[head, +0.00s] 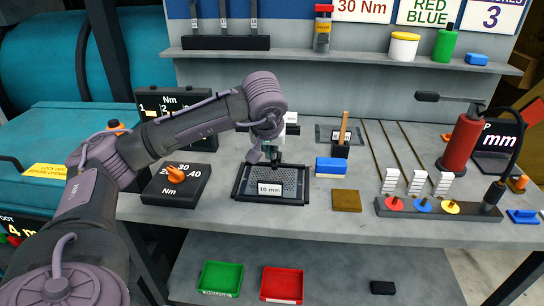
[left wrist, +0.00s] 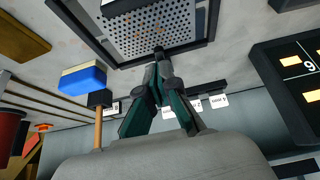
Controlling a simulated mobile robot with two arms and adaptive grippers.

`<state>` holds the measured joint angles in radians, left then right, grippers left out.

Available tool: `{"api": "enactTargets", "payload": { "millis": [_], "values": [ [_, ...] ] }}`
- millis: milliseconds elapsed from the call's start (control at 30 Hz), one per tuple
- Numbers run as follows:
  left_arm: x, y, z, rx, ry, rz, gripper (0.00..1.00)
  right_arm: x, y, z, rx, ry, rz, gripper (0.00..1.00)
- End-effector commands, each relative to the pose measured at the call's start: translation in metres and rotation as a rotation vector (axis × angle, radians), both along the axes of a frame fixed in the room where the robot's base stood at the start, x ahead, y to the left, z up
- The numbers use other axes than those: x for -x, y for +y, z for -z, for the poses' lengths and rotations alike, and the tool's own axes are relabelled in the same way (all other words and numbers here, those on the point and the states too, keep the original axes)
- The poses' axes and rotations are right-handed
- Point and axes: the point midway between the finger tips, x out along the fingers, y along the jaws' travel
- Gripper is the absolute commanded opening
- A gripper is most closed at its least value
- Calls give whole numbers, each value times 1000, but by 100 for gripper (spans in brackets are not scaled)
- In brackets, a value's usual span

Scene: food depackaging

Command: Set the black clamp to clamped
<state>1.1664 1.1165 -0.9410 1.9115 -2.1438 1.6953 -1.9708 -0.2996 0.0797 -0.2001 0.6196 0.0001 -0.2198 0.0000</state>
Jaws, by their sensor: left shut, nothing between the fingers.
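My left gripper (head: 275,160) hangs over the perforated plate inside a black-framed tray (head: 237,190) marked "10 mm". In the left wrist view its dark green fingers (left wrist: 160,52) are together and empty, with their tips in front of the tray's edge (left wrist: 205,42). I cannot tell whether the tips touch the tray. I cannot clearly make out a black clamp in either view. A dark bar with white labels (left wrist: 219,101) is partly hidden behind the fingers. My right gripper is not in view.
A black dial box (head: 178,190) stands left of the tray. A blue-and-white block (head: 331,166), a black holder with a wooden stick (head: 341,150) and a brown pad (head: 346,201) stand right of it. A red cylinder with a black lever (head: 462,142) is farther right.

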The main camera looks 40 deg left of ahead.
Motion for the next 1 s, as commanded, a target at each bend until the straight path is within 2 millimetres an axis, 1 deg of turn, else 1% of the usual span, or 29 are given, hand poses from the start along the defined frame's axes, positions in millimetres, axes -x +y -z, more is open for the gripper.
{"api": "enactTargets", "payload": {
  "millis": [33,100,200,300,1000],
  "values": [
    [4,-3,-10,-1,-4,1,0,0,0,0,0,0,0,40],
    [9,-6,-20,-2,-3,2,0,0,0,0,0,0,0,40],
    [14,-9,-31,-1,-2,1,0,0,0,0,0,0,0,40],
    [18,-11,-37,-1,-1,1,0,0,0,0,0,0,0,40],
    [19,-12,-39,-1,1,0,0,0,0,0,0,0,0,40]
  ]
}}
